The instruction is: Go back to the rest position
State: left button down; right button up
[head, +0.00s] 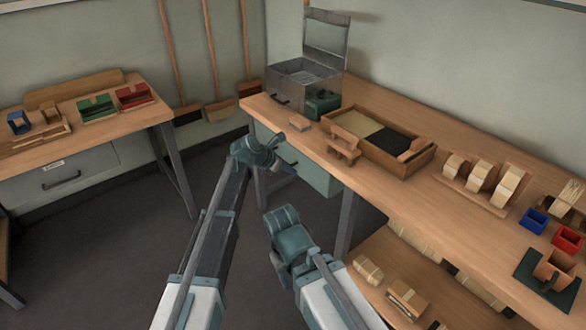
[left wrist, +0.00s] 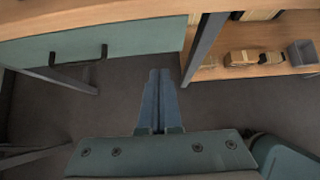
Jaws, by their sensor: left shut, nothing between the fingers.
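My left gripper (head: 272,160) is in front of the long workbench, near its drawer front, and apart from the bench top. In the left wrist view its two blue fingers (left wrist: 158,85) lie together over the dark floor, with nothing between them. My right gripper (head: 286,232) is lower and to the right, over the floor in front of the bench. Its fingers are hidden, so I cannot see their opening.
The long workbench (head: 420,205) carries a wooden tray (head: 420,160), a wooden stand (head: 343,147), a metal box with raised lid (head: 305,72), brush blocks (head: 480,177) and small bins (head: 533,220). A side table (head: 90,135) stands left. Floor between (head: 130,240) is clear.

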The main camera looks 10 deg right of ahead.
pick_arm(q)
jog(key=s+a+f+m+g+y, duration=0.2)
jog(key=s+a+f+m+y, duration=0.15)
jog(key=s+a+m, duration=1.05)
jog(key=s+a+f+m+g+y, duration=0.2)
jog(key=s+a+f+m+y, duration=0.15)
jog(key=s+a+m, duration=1)
jog(key=s+d+y, duration=0.2)
jog(key=s+d, duration=0.7)
jog(key=d, duration=0.4)
notch_tip(320, 180, up, 16)
jog(key=p, duration=1.5)
jog(key=shift+w+a+g, duration=0.15)
jog(key=shift+a+g, duration=0.25)
jog(key=shift+m, duration=0.25)
